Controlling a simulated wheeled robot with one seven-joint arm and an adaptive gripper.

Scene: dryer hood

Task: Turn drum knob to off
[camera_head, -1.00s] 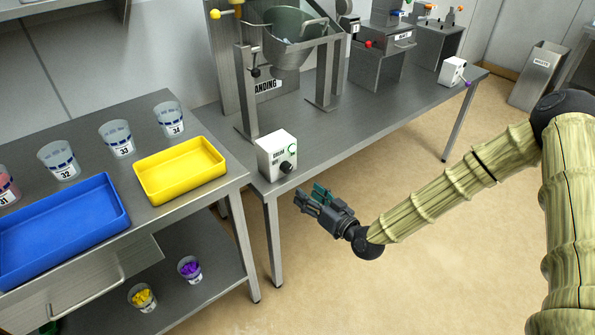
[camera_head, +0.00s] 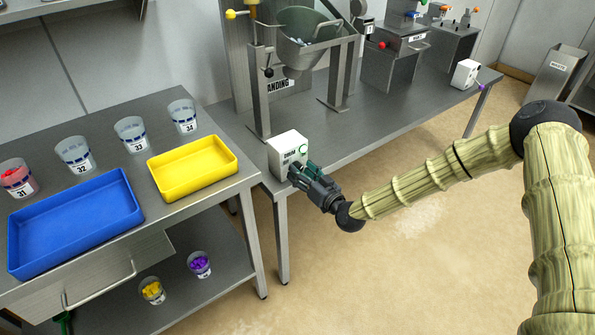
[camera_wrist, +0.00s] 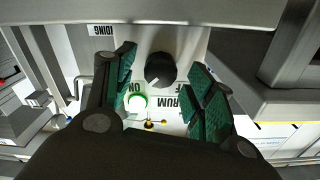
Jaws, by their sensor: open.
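The drum control box (camera_head: 288,149) is white and stands at the near left corner of the steel bench. In the wrist view its front panel (camera_wrist: 185,50) appears upside down, with the word DRUM, the letters ON beside a green ring (camera_wrist: 136,101), and a partly hidden label ending in FF. In the head view the gripper hides the knob.
The bench (camera_head: 385,126) carries a hopper (camera_head: 305,40) behind the box and a second white box (camera_head: 465,74) farther right. A table at left holds a yellow tray (camera_head: 193,182), a blue tray (camera_head: 75,258) and several numbered cups. Open floor lies in front.

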